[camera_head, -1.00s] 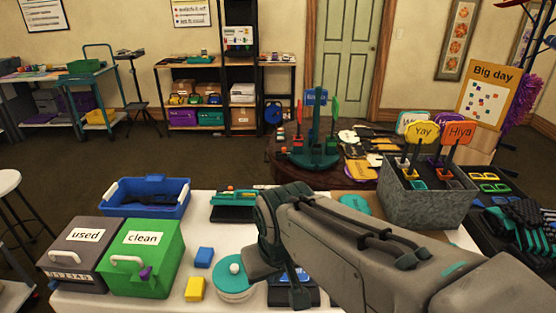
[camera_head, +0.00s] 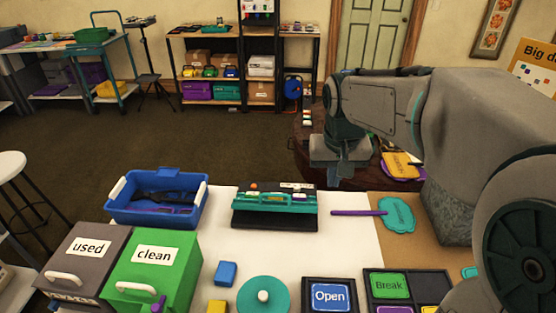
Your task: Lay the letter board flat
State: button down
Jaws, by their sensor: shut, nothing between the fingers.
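No thing is clearly marked as the letter board. A dark board (camera_head: 274,221) lies under or against a teal rack (camera_head: 262,203) on the white table, with a white lettered strip (camera_head: 297,186) at its back edge; it may be the letter board, but its tilt is hard to tell. My gripper (camera_head: 338,172) hangs beyond the table's back edge, right of and behind the dark board, apart from it. It looks shut and empty; its fingertips are hard to make out.
A blue bin (camera_head: 114,196) stands left. Green (camera_head: 178,254) and grey (camera_head: 88,241) boxes are at front left. A teal disc (camera_head: 262,297), an "Open" sign (camera_head: 330,297) and a teal paddle (camera_head: 397,216) lie nearby. Bare white table lies between.

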jog(key=w+a+f, duration=0.1)
jog(key=w+a, duration=0.5)
jog(key=w, duration=0.4)
jog(key=g, duration=0.1)
send_over(275, 200)
jog(key=f, duration=1.1)
jog(key=w+f, duration=0.1)
jog(key=f, duration=0.5)
jog(key=shift+f, duration=0.3)
jog(key=shift+s+f, duration=0.3)
jog(key=shift+f, duration=0.1)
jog(key=shift+s+f, duration=0.15)
jog(key=shift+f, duration=0.05)
jog(key=shift+s+f+b, duration=0.1)
jog(key=shift+b, duration=0.45)
jog(key=shift+s, duration=0.1)
